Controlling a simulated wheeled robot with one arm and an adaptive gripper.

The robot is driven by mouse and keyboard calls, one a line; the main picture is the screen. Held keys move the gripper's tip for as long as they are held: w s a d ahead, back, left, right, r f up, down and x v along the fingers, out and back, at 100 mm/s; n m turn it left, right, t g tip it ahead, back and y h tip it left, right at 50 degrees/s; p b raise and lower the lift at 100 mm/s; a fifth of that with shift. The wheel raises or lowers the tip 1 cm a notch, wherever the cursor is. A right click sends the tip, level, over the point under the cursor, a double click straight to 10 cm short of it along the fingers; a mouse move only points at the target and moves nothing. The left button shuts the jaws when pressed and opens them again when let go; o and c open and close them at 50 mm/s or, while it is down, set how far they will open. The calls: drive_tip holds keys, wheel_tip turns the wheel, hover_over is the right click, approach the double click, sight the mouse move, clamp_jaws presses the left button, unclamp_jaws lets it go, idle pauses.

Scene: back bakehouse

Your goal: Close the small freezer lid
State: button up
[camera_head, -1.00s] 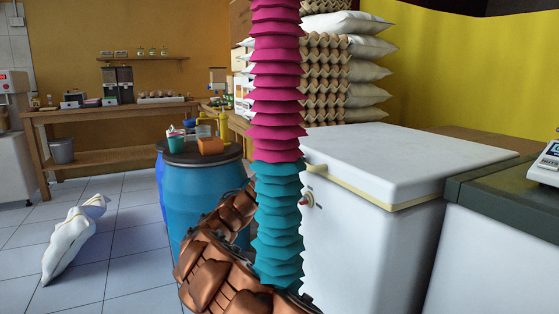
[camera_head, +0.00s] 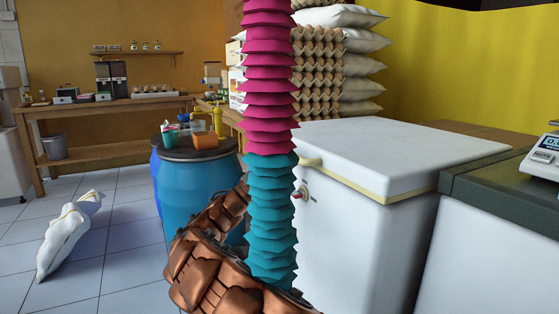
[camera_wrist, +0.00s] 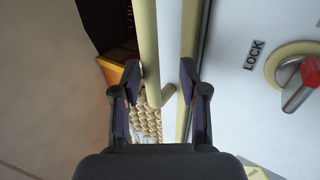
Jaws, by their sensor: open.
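The small white freezer (camera_head: 345,240) stands right of centre in the head view, with its white lid (camera_head: 410,155) lying nearly flat on the body. A cream strip (camera_head: 370,189) runs under the lid's edge, and a cream handle (camera_head: 310,161) sits at its left end. In the wrist view, a thin dark gap shows beside the cream strip (camera_wrist: 187,40); I cannot tell if the lid is fully down. My gripper (camera_wrist: 160,80) is open beside the lid edge, with a cream bar (camera_wrist: 148,50) near its left finger. The gripper is not visible in the head view.
A red lock knob (camera_wrist: 300,85) is on the freezer front. A dark-topped counter (camera_head: 500,190) with a scale (camera_head: 543,158) stands close on the right. A blue barrel (camera_head: 190,200) and a white sack (camera_head: 65,235) are left. Stacked egg trays (camera_head: 318,80) stand behind.

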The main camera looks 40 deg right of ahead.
drive_tip(key=v, duration=1.1)
drive_tip(key=shift+d, duration=0.15)
drive_tip(key=x, duration=1.2)
drive_tip(key=shift+s, duration=0.2)
drive_tip(key=shift+r, duration=0.1)
drive_tip(key=shift+r, duration=0.15)
